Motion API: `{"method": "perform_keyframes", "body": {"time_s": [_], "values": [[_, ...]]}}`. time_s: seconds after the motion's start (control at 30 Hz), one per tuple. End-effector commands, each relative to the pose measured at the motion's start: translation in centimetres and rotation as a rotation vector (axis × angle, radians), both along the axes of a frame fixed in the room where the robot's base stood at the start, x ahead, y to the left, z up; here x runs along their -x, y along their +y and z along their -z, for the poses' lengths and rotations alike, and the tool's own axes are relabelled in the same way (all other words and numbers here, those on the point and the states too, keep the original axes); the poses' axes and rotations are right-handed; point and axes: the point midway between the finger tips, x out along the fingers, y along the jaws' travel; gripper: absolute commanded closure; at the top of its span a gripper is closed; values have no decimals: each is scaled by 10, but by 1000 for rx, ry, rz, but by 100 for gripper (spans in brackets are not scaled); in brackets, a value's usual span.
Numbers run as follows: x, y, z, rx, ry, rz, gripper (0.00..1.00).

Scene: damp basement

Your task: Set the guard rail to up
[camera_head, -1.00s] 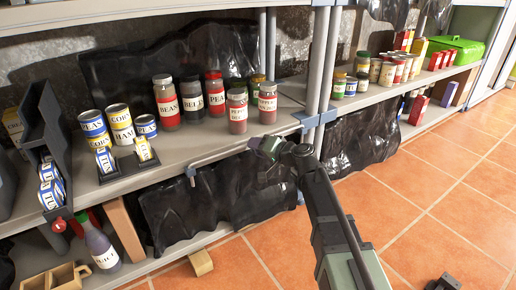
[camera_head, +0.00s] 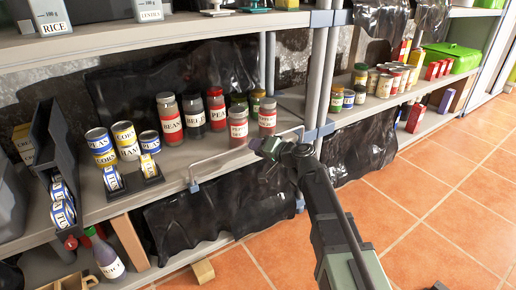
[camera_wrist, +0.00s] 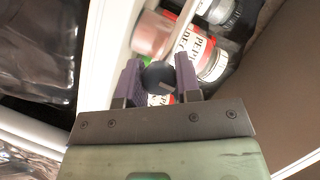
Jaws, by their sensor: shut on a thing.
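The guard rail (camera_head: 222,155) is a thin grey bar along the front of the middle shelf. Its left end bends down to a small bracket (camera_head: 194,187) on the shelf edge. The bar stands a little above the edge, in front of the jars. My gripper (camera_head: 264,147) is at the rail's right part. In the wrist view, my gripper (camera_wrist: 159,78) has a dark round knob (camera_wrist: 159,76) between its purple fingers and is shut on it. The knob appears to belong to the rail. The gripper hides part of the rail.
Jars labelled pepper (camera_head: 238,128) and others stand close behind the rail. Cans (camera_head: 101,147) and a dark can rack (camera_head: 56,150) are at left. Shelf posts (camera_head: 317,80) rise just right of my gripper. The tiled floor (camera_head: 420,215) at right is mostly clear.

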Motion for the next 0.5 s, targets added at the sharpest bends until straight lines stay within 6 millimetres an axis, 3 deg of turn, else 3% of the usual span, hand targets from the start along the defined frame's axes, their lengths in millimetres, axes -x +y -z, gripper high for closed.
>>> {"method": "perform_keyframes", "body": {"time_s": [0.1, 0.13, 0.3, 0.5], "values": [[-1, 1, -2, -10, 0, 3, 100], [-1, 1, -3, -10, 0, 3, 67], [-1, 0, -2, -7, 0, 3, 43], [-1, 0, -1, -6, 0, 3, 43]]}}
